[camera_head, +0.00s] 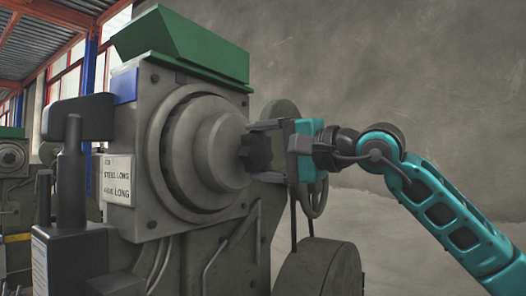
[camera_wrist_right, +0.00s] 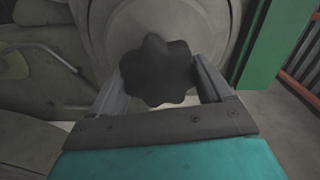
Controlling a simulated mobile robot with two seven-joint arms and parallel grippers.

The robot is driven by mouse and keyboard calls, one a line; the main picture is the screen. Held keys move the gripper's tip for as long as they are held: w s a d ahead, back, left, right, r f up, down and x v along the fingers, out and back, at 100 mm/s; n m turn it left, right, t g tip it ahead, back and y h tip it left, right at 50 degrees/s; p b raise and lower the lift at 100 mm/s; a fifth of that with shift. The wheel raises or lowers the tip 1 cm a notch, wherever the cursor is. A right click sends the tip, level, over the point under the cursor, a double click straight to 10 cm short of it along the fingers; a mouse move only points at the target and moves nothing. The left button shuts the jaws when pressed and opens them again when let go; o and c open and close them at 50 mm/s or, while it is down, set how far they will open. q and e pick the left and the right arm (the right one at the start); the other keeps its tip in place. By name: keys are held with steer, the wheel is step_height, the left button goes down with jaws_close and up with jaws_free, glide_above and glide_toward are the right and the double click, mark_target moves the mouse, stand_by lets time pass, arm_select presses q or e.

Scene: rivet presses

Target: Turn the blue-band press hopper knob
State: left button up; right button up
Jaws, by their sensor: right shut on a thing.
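The blue-band press (camera_head: 130,215) fills the middle of the head view, a grey machine with a blue band (camera_head: 125,87) at its upper left corner and a green hopper (camera_head: 185,45) on top. Its dark lobed knob (camera_head: 256,152) sticks out from the centre of the stepped round hub (camera_head: 212,150). My right gripper (camera_head: 258,152) comes in from the right and is shut on the knob. In the right wrist view the knob (camera_wrist_right: 157,70) sits between the two fingers, one on each side. My left gripper is not in view.
A label plate (camera_head: 117,180) is on the press's front. A dark upright cylinder (camera_head: 71,175) stands at its left. A handwheel (camera_head: 313,198) and a large round drum (camera_head: 320,270) lie below my right gripper. Another green-topped press (camera_head: 13,155) stands at the far left.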

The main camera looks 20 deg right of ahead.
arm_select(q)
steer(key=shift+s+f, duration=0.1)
arm_select(e)
steer(key=o, duration=1)
arm_select(q)
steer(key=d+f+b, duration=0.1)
steer(key=b, duration=0.1)
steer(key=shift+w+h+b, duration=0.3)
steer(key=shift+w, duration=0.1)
arm_select(e)
steer(key=v, duration=1.3)
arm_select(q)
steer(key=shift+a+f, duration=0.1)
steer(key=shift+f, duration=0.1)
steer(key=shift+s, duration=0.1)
